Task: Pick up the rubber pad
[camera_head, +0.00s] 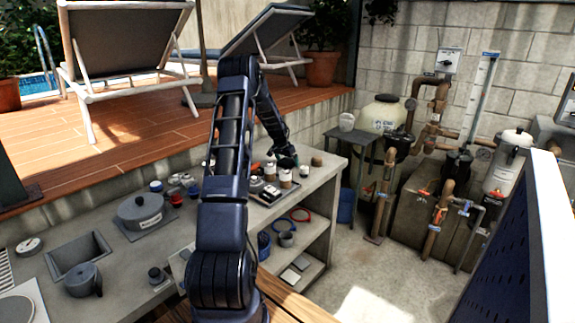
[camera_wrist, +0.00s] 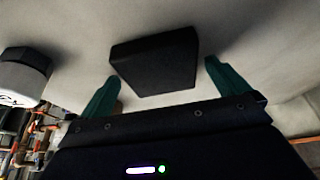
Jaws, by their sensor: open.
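The rubber pad looks to be the thick black square block (camera_wrist: 155,62) in the wrist view. It lies on the pale concrete counter, tilted in the picture. My gripper (camera_wrist: 163,80) has two green fingers spread apart, one on each side of the pad in the picture. A gap shows between each finger and the pad, and I cannot tell whether the fingertips reach down to its level. In the head view my gripper (camera_head: 284,158) is low over the counter's far end. The pad cannot be made out there.
A dark-lidded jar (camera_wrist: 24,75) stands left of the pad. In the head view, small jars (camera_head: 285,178) and a dark tray (camera_head: 266,194) crowd the concrete counter (camera_head: 190,262) near my gripper. A grey pot (camera_head: 140,211) stands nearer. Pipes and a tank (camera_head: 384,115) are beyond.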

